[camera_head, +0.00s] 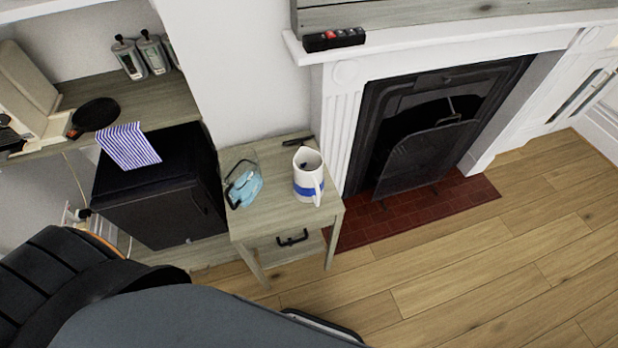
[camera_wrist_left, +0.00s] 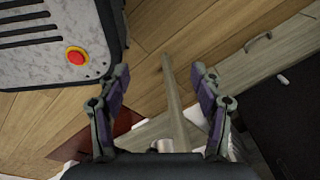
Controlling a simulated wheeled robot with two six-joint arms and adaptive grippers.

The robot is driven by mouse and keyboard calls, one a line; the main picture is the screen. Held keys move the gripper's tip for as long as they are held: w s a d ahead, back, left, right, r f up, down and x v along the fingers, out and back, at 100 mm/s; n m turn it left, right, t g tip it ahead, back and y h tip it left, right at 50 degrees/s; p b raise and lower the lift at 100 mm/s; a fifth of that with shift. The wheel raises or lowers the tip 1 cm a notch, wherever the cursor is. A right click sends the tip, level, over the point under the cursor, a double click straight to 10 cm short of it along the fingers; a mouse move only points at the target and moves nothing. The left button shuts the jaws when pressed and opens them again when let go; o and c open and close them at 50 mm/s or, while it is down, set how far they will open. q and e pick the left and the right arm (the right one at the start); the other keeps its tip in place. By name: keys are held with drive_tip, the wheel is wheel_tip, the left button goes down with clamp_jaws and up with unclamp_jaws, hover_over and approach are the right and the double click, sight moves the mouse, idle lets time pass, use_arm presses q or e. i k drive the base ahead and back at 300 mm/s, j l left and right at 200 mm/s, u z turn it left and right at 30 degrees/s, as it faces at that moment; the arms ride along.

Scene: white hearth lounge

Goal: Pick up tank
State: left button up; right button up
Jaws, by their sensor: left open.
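The tank (camera_head: 244,186) looks like a clear and light-blue container with a dark handle. It lies on the left part of a small grey wooden side table (camera_head: 270,222) in the head view. A white jug with a blue band (camera_head: 308,176) stands to its right on the same table. My left gripper (camera_wrist_left: 160,70) is open and empty in the left wrist view, with its fingers wide apart. The table's leg and drawer front show beyond the fingers. I cannot make out the tank in the wrist view. My right gripper is not in view.
A black cabinet (camera_head: 165,205) stands close left of the table, with a striped cloth (camera_head: 128,146) on top. A dark pen-like object (camera_head: 298,141) lies at the table's back. A fireplace (camera_head: 425,140) is to the right. The wooden floor (camera_head: 480,270) at right is clear.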

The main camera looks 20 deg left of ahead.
sight(239, 182)
drive_tip(key=k+l+u, duration=0.1)
drive_tip(key=u, duration=1.15)
drive_tip(key=i+j+z, duration=0.25)
drive_tip(key=j+z, duration=0.15)
drive_tip(key=j, duration=0.95)
drive_tip(key=j+z, duration=0.35)
drive_tip(key=j, duration=1.05)
drive_tip(key=i, duration=0.05)
